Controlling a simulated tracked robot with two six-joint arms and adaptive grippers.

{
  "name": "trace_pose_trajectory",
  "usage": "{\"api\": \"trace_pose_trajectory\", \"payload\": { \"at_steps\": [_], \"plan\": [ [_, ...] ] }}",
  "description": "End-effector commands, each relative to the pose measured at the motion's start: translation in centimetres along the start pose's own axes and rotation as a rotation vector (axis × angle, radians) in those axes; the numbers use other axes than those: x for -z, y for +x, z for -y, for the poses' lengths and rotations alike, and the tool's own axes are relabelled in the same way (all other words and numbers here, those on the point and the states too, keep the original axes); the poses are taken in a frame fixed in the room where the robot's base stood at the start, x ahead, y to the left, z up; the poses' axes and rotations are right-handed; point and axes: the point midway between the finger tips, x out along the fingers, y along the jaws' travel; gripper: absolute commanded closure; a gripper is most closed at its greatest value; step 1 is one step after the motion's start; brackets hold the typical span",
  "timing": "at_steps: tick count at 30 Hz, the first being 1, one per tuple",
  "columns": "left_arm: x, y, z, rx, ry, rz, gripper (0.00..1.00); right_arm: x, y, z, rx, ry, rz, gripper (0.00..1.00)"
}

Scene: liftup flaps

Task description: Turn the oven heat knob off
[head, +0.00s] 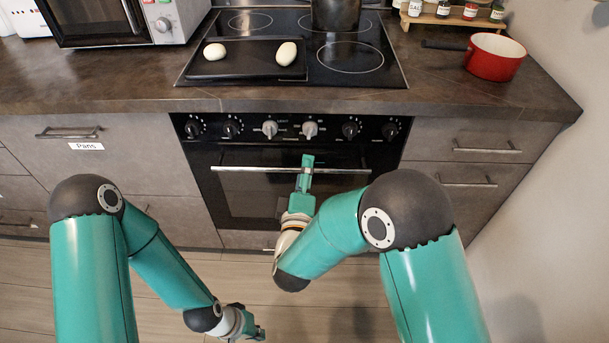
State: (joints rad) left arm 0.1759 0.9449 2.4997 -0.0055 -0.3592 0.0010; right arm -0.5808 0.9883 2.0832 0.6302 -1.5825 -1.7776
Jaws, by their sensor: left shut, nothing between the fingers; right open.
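The oven (265,200) has a black control panel with a row of knobs. Two larger grey knobs are in the middle, the left grey knob (270,128) and the right grey knob (310,129); black knobs flank them. The panel's print is too small to tell which one is the heat knob. My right gripper (307,160) is open and empty, just below the right grey knob in the picture and over the oven's handle bar; contact cannot be told. My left gripper (259,333) is shut and empty, low over the floor, away from the oven.
The oven handle (240,169) runs across the door below the knobs. Above are the cooktop (391,75) with a tray (222,70) holding two pale oval items, a dark pot (335,14), and a red pan (494,58). Drawers (470,135) flank the oven.

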Motion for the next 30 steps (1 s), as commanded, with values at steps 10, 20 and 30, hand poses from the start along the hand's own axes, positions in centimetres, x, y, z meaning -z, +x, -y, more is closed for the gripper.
{"api": "trace_pose_trajectory", "payload": {
  "at_steps": [10,20,30],
  "plan": [
    [0.0,0.0,0.0,0.000,0.000,0.000,1.00,-0.1,-0.8,0.0,0.000,0.000,0.002,0.38],
    [0.0,0.1,0.0,0.000,0.000,0.000,1.00,-0.1,-0.8,0.6,0.025,0.187,0.003,0.37],
    [0.0,5.3,1.9,0.000,0.000,0.000,1.00,-1.4,-2.8,2.5,0.138,1.110,0.078,0.37]
  ]
}}
